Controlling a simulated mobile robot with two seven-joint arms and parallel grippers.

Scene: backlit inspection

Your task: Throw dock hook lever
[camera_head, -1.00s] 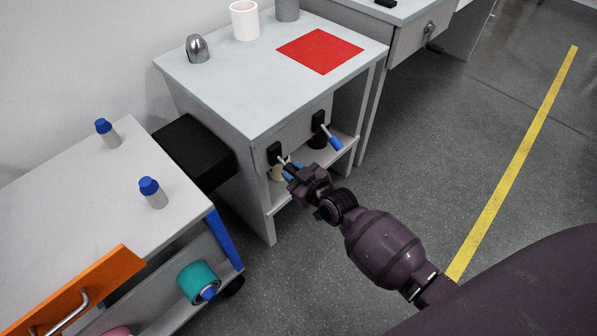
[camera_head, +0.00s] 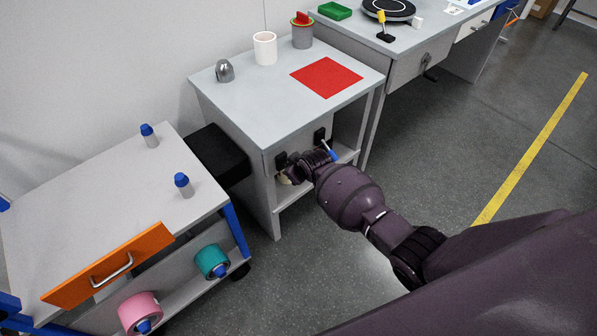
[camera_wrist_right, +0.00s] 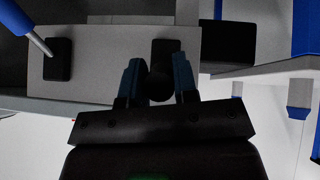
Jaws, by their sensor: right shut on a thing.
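Two levers on black mounting plates sit on the front panel of the grey-white table. The right-hand lever (camera_head: 331,153) has a blue grip and hangs angled down; in the wrist view it shows at the upper left (camera_wrist_right: 34,36), apart from my gripper. My right gripper (camera_wrist_right: 157,80) is at the left-hand lever's plate (camera_head: 281,160), which also shows in the wrist view (camera_wrist_right: 166,46). Its blue-tipped fingers are shut on a dark rounded part (camera_wrist_right: 161,88) in front of that plate, the left-hand lever's handle. Most of that lever is hidden. My left gripper is out of view.
The tabletop holds a red mat (camera_head: 326,77), a white cup (camera_head: 265,48), a metal dome (camera_head: 225,71) and a grey container (camera_head: 302,36). A black box (camera_head: 216,155) is left of the panel. A cart with an orange drawer (camera_head: 110,266) stands at left. Floor at right is open.

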